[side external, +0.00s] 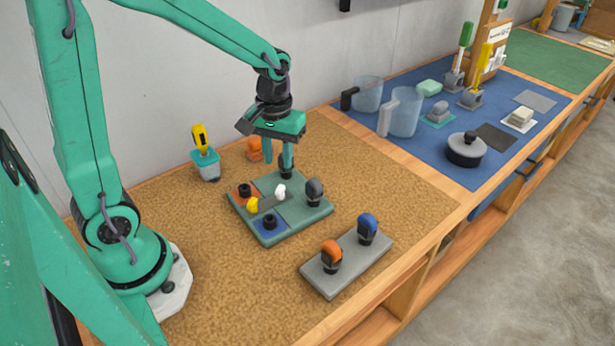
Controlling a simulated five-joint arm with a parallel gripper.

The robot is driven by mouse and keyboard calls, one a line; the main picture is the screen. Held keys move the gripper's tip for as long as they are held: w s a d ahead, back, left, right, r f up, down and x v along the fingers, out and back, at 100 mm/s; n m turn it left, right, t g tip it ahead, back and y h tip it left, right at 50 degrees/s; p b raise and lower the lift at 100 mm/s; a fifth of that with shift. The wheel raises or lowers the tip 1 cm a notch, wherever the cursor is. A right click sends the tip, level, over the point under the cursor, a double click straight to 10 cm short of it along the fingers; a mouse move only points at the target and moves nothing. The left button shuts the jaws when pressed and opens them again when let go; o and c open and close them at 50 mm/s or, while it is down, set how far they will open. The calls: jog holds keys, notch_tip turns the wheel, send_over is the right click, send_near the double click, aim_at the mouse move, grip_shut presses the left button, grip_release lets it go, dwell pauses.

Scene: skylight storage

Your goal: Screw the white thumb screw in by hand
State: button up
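The white thumb screw (280,191) stands near the middle of the green board (300,221), at one end of a grey strip. A yellow thumb screw (253,205) is at the strip's other end. How deep the white screw sits cannot be told. My gripper (278,164) hangs pointing down above the board's back edge, behind the white screw and apart from it. Its two fingers are apart, with nothing visible between them. The right finger overlaps a black post (287,173) at the board's back corner; whether they touch cannot be told.
The board also bears a dark grey knob (314,189) and black fittings on orange (245,189) and blue (269,222) patches. A grey block (318,282) with orange and blue knobs lies in front. A yellow-handled tool (202,141) stands behind left. The cork between is clear.

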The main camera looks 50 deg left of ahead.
aim_at(280, 187)
jog(key=shift+f, duration=0.2)
jog(key=shift+f, duration=3.55)
jog(key=shift+f, duration=0.2)
jog(key=shift+c, duration=0.4)
grip_shut()
jog(key=m, duration=0.6)
jog(key=shift+m, duration=0.3)
jog(key=m, duration=0.7)
jog(key=shift+o, duration=0.3)
grip_release()
jog(key=shift+r, duration=0.1)
